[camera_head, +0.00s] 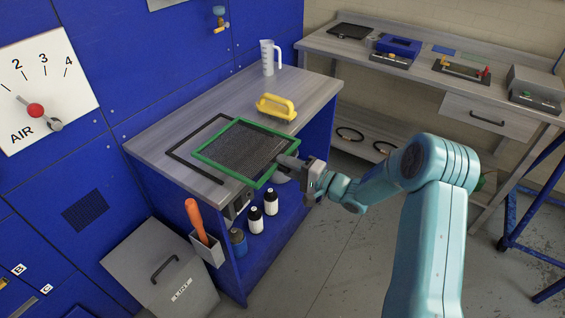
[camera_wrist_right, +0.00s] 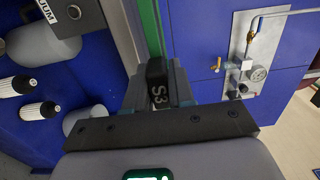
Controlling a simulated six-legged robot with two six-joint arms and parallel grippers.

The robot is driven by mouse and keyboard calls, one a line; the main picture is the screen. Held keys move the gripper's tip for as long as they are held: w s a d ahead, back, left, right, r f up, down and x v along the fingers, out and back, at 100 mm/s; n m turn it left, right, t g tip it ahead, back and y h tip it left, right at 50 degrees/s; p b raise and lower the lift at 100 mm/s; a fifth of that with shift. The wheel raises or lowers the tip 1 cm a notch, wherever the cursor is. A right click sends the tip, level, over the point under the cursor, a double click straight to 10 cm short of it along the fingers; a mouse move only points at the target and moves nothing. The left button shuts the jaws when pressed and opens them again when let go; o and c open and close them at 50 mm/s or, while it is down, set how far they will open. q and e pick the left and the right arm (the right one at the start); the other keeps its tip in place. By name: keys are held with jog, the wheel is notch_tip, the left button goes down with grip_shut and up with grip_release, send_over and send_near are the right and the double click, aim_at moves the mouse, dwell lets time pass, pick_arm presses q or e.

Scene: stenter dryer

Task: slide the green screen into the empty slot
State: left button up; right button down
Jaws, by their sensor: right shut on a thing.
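The green screen (camera_head: 274,166), a green frame around dark mesh, is level over the grey bench top; I cannot tell whether it touches the top. My right gripper (camera_head: 290,163) is shut on its near right edge. A black empty frame outline (camera_head: 183,158) lies on the bench, partly under the screen. I cannot make out an empty slot. My left gripper is not in view.
A yellow-handled tool (camera_head: 277,106) and a clear jug (camera_head: 268,58) stand behind the screen on the bench (camera_head: 155,138). Several bottles (camera_head: 255,220) stand on its lower shelf. A lint bin (camera_head: 160,265) stands at the left.

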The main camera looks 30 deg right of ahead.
jog(key=p+v, duration=0.5)
jog(key=v, duration=2)
dwell(2.2)
jog(key=shift+d, duration=0.1)
